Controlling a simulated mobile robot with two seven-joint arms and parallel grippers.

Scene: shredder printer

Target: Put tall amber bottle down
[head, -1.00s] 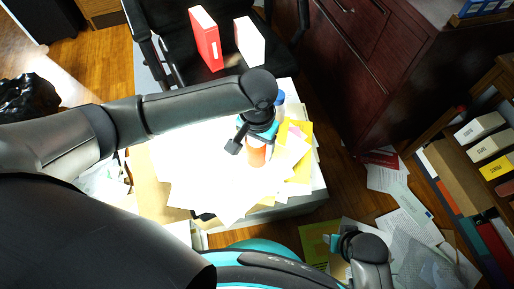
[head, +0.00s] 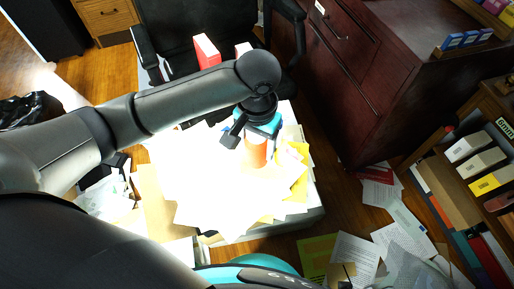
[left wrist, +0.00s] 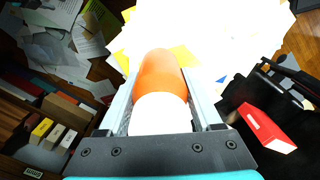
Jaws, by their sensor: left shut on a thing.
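The tall amber bottle (head: 256,152) is orange with a white cap and shows below my left gripper (head: 255,138) in the head view. In the left wrist view the bottle (left wrist: 162,75) lies between the two fingers of the left gripper (left wrist: 162,100), its white cap toward the palm. The left gripper is shut on it. The bottle is over the paper-covered white desk (head: 285,220); I cannot tell whether its base touches the papers. My right gripper is not in view.
White sheets and yellow papers (head: 290,172) cover the brightly lit desktop. A black chair (head: 225,35) with a red binder (head: 206,51) stands behind it. A dark red cabinet (head: 345,75) is at the right. Papers (head: 352,256) litter the floor.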

